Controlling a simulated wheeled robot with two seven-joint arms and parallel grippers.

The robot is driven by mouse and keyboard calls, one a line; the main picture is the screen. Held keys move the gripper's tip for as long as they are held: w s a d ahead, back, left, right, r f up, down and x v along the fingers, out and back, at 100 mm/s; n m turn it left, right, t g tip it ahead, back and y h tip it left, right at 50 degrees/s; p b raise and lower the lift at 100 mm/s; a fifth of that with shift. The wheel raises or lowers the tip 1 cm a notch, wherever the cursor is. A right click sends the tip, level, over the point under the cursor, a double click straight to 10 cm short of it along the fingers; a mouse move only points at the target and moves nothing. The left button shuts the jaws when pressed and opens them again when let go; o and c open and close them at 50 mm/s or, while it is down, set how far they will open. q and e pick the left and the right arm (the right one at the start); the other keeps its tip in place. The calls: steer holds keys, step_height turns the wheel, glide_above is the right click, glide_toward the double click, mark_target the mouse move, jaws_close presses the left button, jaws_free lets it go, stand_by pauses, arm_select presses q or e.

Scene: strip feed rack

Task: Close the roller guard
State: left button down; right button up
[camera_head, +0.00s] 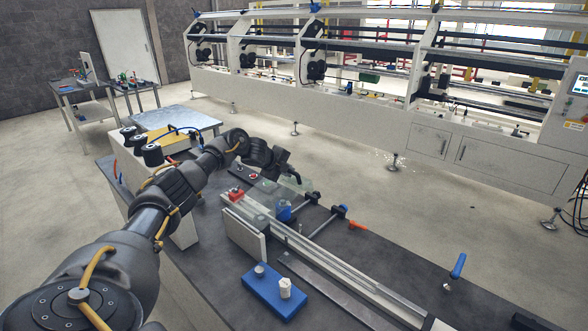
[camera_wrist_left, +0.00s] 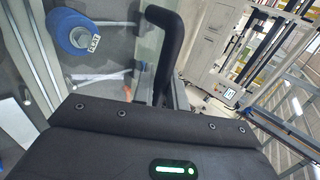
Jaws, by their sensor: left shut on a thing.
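The roller guard (camera_head: 268,194) is a clear, greenish panel at the far end of the feed rail (camera_head: 322,250). It appears tilted; its exact angle is hard to read. My left gripper (camera_head: 291,176) is at the guard's far upper edge, shut on it. My right gripper is not in view.
A long white machine (camera_head: 350,110) stands behind.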

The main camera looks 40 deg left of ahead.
arm_select(q)
steer(key=shift+f, duration=0.25)
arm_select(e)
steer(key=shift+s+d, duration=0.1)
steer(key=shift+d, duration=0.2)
arm_select(q)
steer(key=c, duration=1.5)
jaws_free()
steer(key=shift+s+a, duration=0.1)
steer(key=shift+r, duration=0.1)
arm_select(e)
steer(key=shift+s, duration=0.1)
arm_select(q)
steer(key=shift+r, duration=0.1)
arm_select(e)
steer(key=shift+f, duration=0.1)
arm_select(q)
steer(key=shift+s+r, duration=0.25)
steer(key=shift+s, duration=0.05)
steer(key=b+v, duration=0.3)
steer(key=v, duration=0.7)
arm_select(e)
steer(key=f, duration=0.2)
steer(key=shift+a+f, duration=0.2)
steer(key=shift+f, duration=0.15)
